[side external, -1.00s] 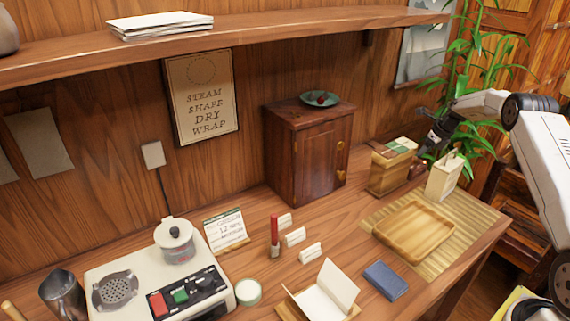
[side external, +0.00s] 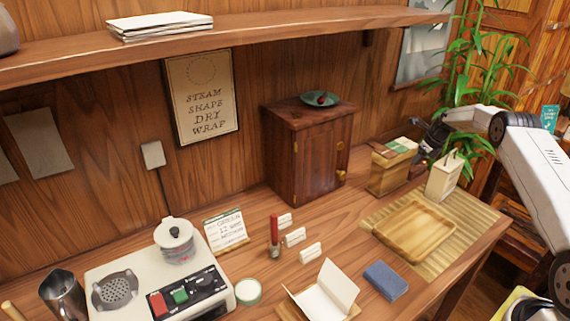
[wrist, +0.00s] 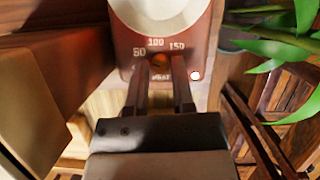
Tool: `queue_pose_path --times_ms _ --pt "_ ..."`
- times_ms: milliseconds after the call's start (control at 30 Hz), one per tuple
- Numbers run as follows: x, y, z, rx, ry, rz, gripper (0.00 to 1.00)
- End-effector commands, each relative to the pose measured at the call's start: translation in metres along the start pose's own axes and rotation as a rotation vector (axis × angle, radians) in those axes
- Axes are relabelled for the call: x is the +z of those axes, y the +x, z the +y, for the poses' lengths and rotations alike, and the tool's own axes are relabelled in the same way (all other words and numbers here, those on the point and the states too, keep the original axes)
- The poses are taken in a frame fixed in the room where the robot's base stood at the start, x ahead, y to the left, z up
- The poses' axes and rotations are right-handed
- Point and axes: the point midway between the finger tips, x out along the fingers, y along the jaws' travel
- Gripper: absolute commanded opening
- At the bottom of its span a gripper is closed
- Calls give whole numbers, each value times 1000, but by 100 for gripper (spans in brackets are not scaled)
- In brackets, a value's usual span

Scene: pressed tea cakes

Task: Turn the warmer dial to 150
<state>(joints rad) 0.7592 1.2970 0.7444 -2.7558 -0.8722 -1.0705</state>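The warmer (wrist: 201,48) shows in the wrist view as a reddish-brown body with a pale round top. The word under the dial is partly covered. My gripper (wrist: 159,75) points at the dial, its two dark fingers apart with the dial showing between their tips. I cannot tell whether they touch it. In the side view my gripper (side external: 436,134) is at the back right, behind boxes, and the dial is hidden.
A wooden tea box (side external: 390,172) and a cream carton (side external: 445,177) stand close in front of my gripper. A green plant (wrist: 275,48) is just right of the warmer. A wooden tray (side external: 452,239) lies on a bamboo mat (side external: 378,222) nearer the front.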

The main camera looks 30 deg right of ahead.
Motion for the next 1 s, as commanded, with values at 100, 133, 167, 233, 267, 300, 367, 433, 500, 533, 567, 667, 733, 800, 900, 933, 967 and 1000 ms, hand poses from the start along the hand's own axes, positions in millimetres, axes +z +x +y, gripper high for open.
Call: queue_pose_path --times_ms 100,133,167,233,267,300,367,433,500,533,567,667,733,800,900,933,967,1000 --pt "0 0 0 0 0 0 0" --pt "0 0 0 0 0 0 0" --pt "0 0 0 0 0 0 0" --pt "0 0 0 0 0 0 0" --pt "0 0 0 0 1 0 0" --pt "0 0 0 -1 5 0 0" --pt "0 0 0 -6 15 1 0" --pt "0 0 1 -14 35 2 0" --pt "0 0 1 -27 66 2 0" --pt "1 0 1 -33 81 2 0" --pt "1 0 1 -40 98 1 0" --pt "1 0 2 -63 153 2 0" --pt "1 0 2 -78 190 2 0" --pt "1 0 2 -91 219 1 0" --pt "1 0 2 -101 245 1 0" --pt "1 0 2 -103 249 0 0" --pt "1 0 2 -104 253 0 0" --pt "1 0 2 -105 256 0 0"
